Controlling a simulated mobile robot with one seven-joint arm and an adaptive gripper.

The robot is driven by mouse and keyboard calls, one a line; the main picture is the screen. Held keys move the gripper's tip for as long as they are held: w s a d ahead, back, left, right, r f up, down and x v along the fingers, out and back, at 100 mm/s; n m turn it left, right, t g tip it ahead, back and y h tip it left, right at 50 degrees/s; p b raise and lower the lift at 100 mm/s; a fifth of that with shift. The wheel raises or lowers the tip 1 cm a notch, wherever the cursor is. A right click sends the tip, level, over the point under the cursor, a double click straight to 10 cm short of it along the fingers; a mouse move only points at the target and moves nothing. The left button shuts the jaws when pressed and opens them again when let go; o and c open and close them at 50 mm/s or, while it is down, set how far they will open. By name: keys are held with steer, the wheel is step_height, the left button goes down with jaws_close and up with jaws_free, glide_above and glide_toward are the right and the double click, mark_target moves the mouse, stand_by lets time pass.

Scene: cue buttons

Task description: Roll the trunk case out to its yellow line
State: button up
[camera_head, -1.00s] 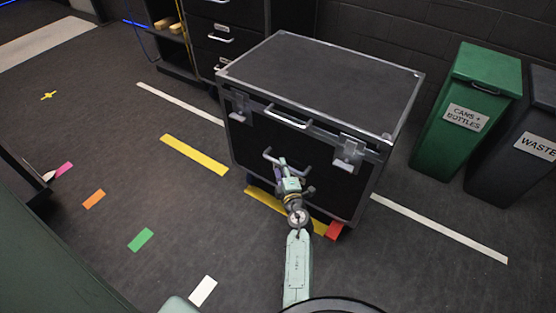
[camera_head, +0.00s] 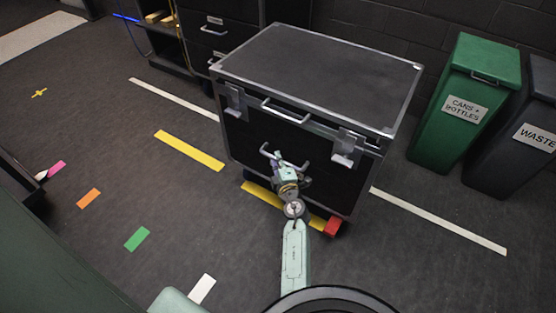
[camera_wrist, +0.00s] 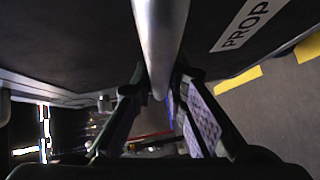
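The trunk case (camera_head: 320,70) is a large black box with metal edges, latches and an upper front handle (camera_head: 286,112). Its lower front handle (camera_head: 268,152) is a metal bar, which fills the upper middle of the wrist view (camera_wrist: 160,40). My gripper (camera_head: 282,160) is at this lower handle; in the wrist view its fingers (camera_wrist: 160,90) flank the bar closely and look shut on it. The yellow line (camera_head: 190,150) lies on the floor left of the case. A second yellow piece (camera_head: 262,193) in line with it runs along the case's front bottom edge, partly behind my arm.
A red block (camera_head: 332,227) sits at the case's front right bottom corner. White floor lines (camera_head: 440,220) run out on both sides. A green bin (camera_head: 470,100) and a dark waste bin (camera_head: 520,130) stand right. Black drawers (camera_head: 225,40) stand behind.

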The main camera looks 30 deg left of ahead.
jaws_close()
stand_by(0.3)
steer(key=w, duration=0.2)
steer(key=shift+w+p, duration=0.3)
steer(key=shift+w, duration=0.05)
steer(key=o, duration=0.6)
jaws_free()
steer(key=shift+c, duration=0.2)
steer(key=shift+r, duration=0.1)
